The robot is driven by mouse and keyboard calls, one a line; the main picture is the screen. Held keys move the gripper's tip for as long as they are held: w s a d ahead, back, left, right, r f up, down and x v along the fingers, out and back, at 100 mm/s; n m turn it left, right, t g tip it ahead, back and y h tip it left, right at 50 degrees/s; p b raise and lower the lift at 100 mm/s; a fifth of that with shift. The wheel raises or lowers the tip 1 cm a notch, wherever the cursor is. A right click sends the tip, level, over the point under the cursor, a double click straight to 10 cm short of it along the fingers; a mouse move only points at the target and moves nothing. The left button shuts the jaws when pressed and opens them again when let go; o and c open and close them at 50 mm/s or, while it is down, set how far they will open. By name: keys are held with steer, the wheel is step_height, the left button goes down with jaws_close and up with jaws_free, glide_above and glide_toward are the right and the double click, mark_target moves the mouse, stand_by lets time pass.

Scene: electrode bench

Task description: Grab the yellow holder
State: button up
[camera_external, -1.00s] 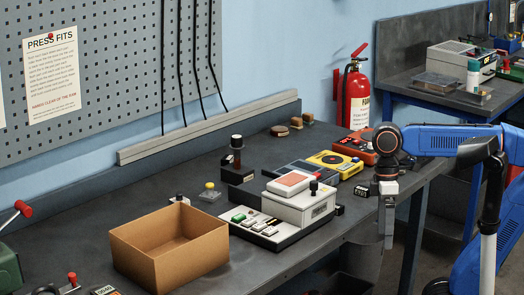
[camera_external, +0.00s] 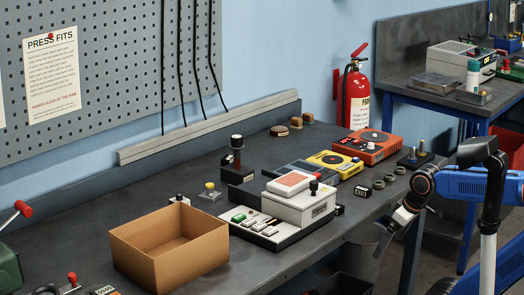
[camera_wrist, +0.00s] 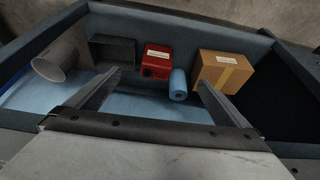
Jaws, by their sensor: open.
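No piece is clearly the yellow holder. Yellow things in the external view are a small yellow-topped piece (camera_external: 210,186) on a grey block, a yellow box with a round dial (camera_external: 346,168), and a dark stand (camera_external: 412,160) holding small pins, one of them yellowish. All are on the bench. My gripper (camera_external: 384,240) is tilted downward beside the bench's front right edge, apart from all of them. In the wrist view its two fingers (camera_wrist: 158,88) are spread wide with nothing between them. No yellow holder shows there.
A cardboard box (camera_external: 142,250) and a white device (camera_external: 300,207) stand on the bench (camera_external: 110,215). An orange box (camera_external: 372,154) is behind small dark rings (camera_external: 379,185). The wrist view shows a blue-lined bin (camera_wrist: 150,108) with a red box (camera_wrist: 157,62) and blue roll (camera_wrist: 178,84).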

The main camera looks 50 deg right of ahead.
steer(key=shift+d+f, duration=0.2)
steer(key=shift+d, duration=0.05)
steer(key=c, duration=1)
steer(key=shift+r, duration=0.1)
